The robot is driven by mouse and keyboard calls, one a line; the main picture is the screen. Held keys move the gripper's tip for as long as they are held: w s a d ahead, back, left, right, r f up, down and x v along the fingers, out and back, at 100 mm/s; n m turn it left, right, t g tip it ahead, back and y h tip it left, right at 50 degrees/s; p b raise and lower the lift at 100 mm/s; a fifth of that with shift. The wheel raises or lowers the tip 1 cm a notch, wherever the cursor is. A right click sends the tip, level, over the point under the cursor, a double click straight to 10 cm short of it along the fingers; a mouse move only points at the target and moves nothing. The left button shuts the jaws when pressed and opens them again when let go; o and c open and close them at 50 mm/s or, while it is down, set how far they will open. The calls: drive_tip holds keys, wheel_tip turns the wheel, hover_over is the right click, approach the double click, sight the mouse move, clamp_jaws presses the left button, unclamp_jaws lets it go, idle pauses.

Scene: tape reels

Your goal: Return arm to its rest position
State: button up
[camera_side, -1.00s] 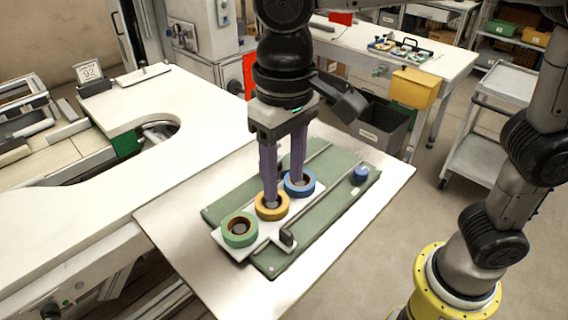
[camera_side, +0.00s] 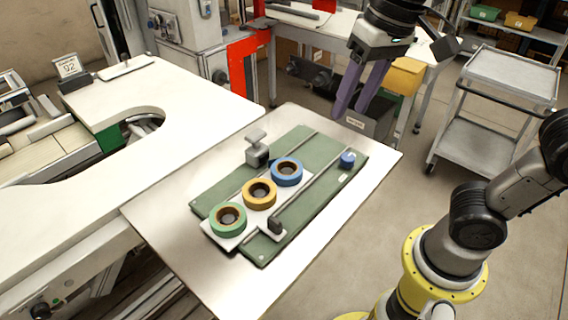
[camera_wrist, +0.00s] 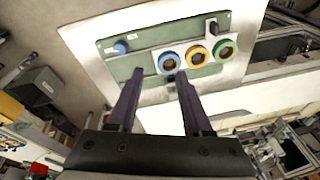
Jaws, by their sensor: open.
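My gripper (camera_side: 357,112) is open and empty, raised high beyond the far right corner of the work table; its two purple fingers also show apart in the wrist view (camera_wrist: 156,88). Three tape reels sit in a row on a white plate (camera_side: 219,244) on the green board (camera_side: 318,208): green (camera_side: 228,219), yellow (camera_side: 259,194) and blue (camera_side: 286,171). They also show in the wrist view as green (camera_wrist: 225,50), yellow (camera_wrist: 198,56) and blue (camera_wrist: 168,62). Nothing touches the gripper.
A blue knob (camera_side: 347,160) sits at the board's right end. A grey block with a handle (camera_side: 257,152) stands at its back edge, and a dark-topped stop (camera_side: 273,227) at the front. A white bench (camera_side: 190,98) lies to the left; a trolley (camera_side: 500,75) stands at the right.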

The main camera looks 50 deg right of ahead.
drive_tip(key=s+d+f+n+t, duration=0.3)
drive_tip(key=s+d+f, duration=0.4)
drive_tip(key=f, duration=0.1)
drive_tip(key=shift+f+h, duration=0.4)
